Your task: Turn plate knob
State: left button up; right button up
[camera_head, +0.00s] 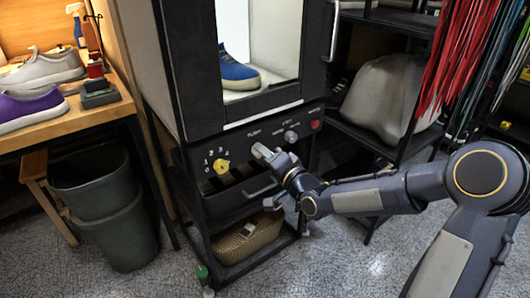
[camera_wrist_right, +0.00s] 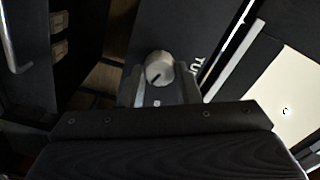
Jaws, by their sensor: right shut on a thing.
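The turn plate knob (camera_wrist_right: 159,67) is a round silver-grey knob with a dark pointer mark. It shows in the right wrist view between my right gripper's fingertips (camera_wrist_right: 160,82), beside a label starting "TU". In the head view my right gripper (camera_head: 266,154) is at the front control panel (camera_head: 236,150) of the black cabinet, and it mostly hides this knob. My right gripper is shut on the knob. My left gripper is not in view.
A yellow knob (camera_head: 221,166) is left of my gripper; another grey knob (camera_head: 291,136) and a red button (camera_head: 314,124) are to its right. A blue sneaker (camera_head: 238,72) sits inside the lit cabinet. A drawer handle (camera_head: 262,189) and wicker basket (camera_head: 248,238) are below.

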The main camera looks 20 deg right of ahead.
jog(key=shift+m+p, duration=0.35)
jog(key=shift+m, duration=0.95)
jog(key=o, duration=1)
jog(key=p+v, duration=0.2)
jog(key=v, duration=0.5)
jog(key=shift+s+d, duration=0.15)
jog(key=shift+s, duration=0.2)
